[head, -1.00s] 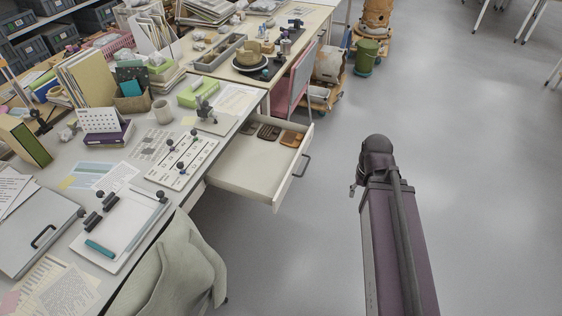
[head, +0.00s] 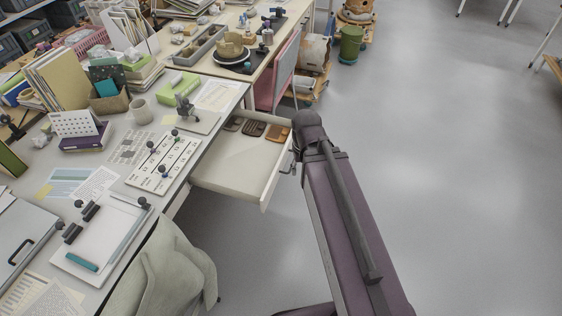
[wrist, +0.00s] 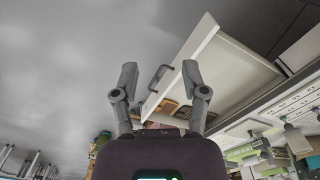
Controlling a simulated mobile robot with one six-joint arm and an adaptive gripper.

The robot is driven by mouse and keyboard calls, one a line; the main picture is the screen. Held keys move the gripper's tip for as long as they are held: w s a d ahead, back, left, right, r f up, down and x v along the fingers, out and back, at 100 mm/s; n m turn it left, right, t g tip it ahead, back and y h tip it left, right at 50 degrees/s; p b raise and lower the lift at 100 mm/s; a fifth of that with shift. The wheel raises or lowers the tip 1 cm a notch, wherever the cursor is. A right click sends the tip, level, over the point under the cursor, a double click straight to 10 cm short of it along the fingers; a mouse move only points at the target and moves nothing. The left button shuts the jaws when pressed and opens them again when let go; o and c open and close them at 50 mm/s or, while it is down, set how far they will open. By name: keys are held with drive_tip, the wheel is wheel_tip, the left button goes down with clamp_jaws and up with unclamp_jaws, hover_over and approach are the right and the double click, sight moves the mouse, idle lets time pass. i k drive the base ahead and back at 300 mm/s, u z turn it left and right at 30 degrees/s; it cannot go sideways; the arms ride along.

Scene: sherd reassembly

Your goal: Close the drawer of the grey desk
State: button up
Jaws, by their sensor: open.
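The grey desk (head: 205,160) is at the left in the head view. Its drawer (head: 228,172) is pulled out, with several dark and brown flat pieces at its far end. In the wrist view the drawer's pale front (wrist: 206,45) slants across the upper middle. Its dark bar handle (wrist: 158,76) shows between my open fingers, seemingly beyond the tips and apart from them. My gripper (wrist: 158,80) is empty.
A pale green cloth-covered chair (head: 172,270) stands at the desk's front, near side of the drawer. A pink chair (head: 278,85) and a green bucket (head: 350,45) are beyond the drawer. Open grey floor (head: 460,170) lies to the right.

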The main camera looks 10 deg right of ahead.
sight(238, 165)
drive_tip(key=z, duration=0.1)
drive_tip(key=k, duration=0.5)
drive_tip(key=z, duration=0.5)
drive_tip(key=k, duration=0.85)
drive_tip(key=z, duration=0.2)
drive_tip(key=i, duration=1.25)
drive_tip(key=u, duration=0.85)
drive_tip(key=i, duration=0.6)
drive_tip(key=u, duration=0.2)
